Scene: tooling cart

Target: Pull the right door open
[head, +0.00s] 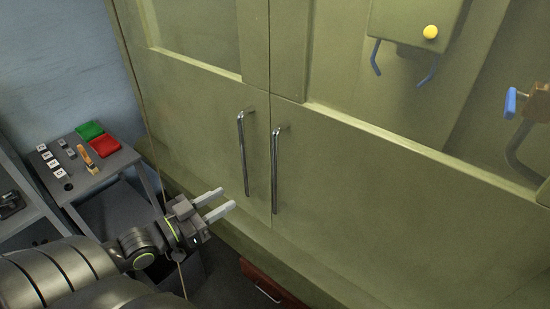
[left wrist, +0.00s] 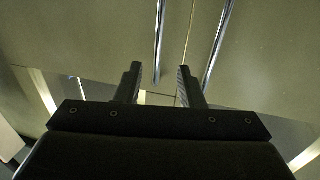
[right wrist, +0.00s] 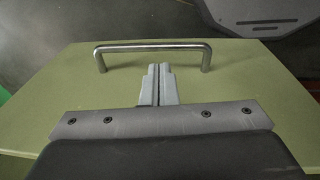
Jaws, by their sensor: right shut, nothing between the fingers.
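The green cabinet's right door (head: 370,205) looks closed against the left door (head: 195,110) in the head view. Its upright metal bar handle (head: 275,170) stands just right of the seam. The left door's handle (head: 243,152) is left of it. My left gripper (head: 225,200) is open and empty, low in front of the left door. In the left wrist view, the left handle (left wrist: 160,40) and right handle (left wrist: 217,45) are beyond its fingers. My right gripper (right wrist: 159,68) is shut and empty, near a bar handle (right wrist: 150,47) on a green panel; I cannot tell which panel.
A small grey side table (head: 105,172) with green and red trays stands at the left. A red-brown drawer front (head: 272,285) is low below the cabinet. A yellow knob (head: 430,32) and blue-tipped hooks are at the upper right. A dark grey plate (right wrist: 275,15) is beyond the green panel.

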